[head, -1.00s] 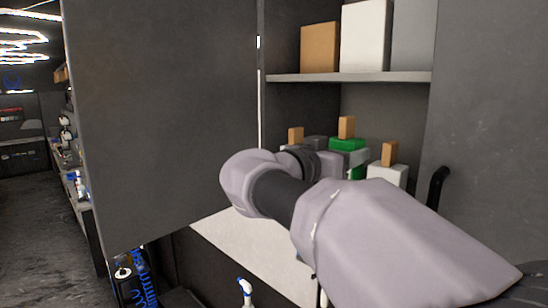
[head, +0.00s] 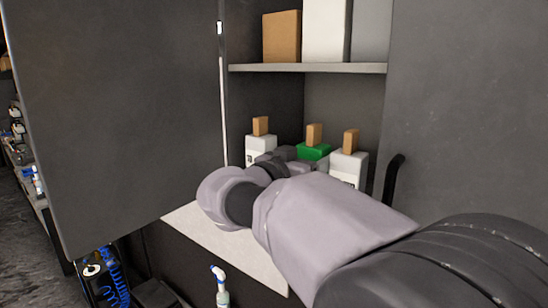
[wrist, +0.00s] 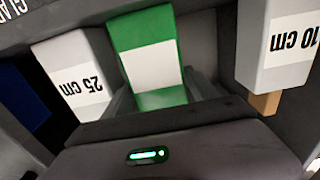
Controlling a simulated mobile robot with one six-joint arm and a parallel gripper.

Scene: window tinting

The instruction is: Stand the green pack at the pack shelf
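The green pack (head: 316,152) is upright on the lower shelf, between two white packs, with an orange block on top. In the wrist view, which is upside down, the green pack (wrist: 145,35) shows its blank white label. My gripper (wrist: 162,90) has its two grey fingers on either side of the green pack, close against it, and looks shut on it. In the head view my gripper (head: 285,156) reaches in from the front and hides the pack's lower part.
A white pack marked 25 cm (wrist: 75,75) and one marked 10 cm (wrist: 285,45) stand close on either side. An upper shelf (head: 310,68) with boxes is above. A grey panel (head: 115,110) stands left; a spray bottle (head: 221,290) is below.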

